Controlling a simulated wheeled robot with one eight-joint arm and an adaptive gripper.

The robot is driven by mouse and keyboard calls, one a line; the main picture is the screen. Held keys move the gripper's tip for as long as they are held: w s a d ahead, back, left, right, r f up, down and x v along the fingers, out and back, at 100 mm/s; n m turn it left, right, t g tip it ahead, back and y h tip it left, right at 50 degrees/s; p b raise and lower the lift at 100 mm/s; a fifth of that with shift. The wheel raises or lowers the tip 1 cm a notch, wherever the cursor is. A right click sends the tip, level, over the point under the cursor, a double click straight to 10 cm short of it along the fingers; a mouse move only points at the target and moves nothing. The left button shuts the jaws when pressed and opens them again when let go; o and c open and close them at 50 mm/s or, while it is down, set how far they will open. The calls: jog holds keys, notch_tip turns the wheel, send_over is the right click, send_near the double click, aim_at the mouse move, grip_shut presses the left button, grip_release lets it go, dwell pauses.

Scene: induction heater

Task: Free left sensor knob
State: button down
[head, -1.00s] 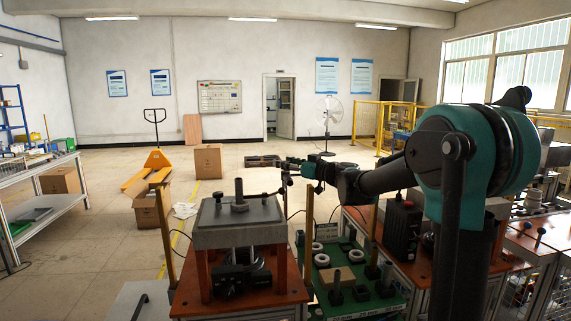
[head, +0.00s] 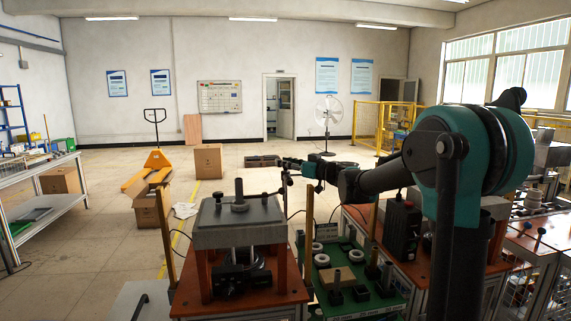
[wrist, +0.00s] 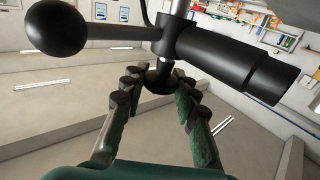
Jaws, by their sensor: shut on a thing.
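The left sensor knob (wrist: 160,80) is a small dark knob under a black sensor clamp in the wrist view. My gripper (wrist: 160,88) has its finger tips around this knob, one finger on each side, and is shut on it. A thick black cylinder (wrist: 228,58) runs right from the clamp, and a grey rod with a black ball end (wrist: 56,27) runs left. In the head view my gripper (head: 288,163) is at the top of a thin dark stand (head: 285,184), beside the left heater. The knob is too small to make out there.
The left heater block (head: 240,228) stands on an orange-topped bench (head: 285,298) left of the stand. A green board with rings and black posts (head: 350,305) lies to its right. A black box (head: 402,232) stands farther right, below my arm. Open floor lies behind.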

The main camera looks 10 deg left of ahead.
jog(key=n+g+y, duration=0.1)
jog(key=n+g, duration=0.1)
jog(key=n+g+y, duration=0.1)
jog(key=g, duration=0.2)
jog(key=shift+w+n+y, duration=0.1)
jog(key=shift+n+y, duration=0.2)
jog(key=shift+n, duration=0.1)
jog(key=shift+n+g+y, duration=0.3)
jog(key=shift+n+g, duration=0.7)
jog(key=shift+g, duration=0.8)
jog(key=c, duration=1.2)
grip_release()
jog(key=d, duration=0.4)
jog(key=s+d, duration=0.1)
jog(key=d, duration=0.7)
jog(key=shift+s, duration=0.2)
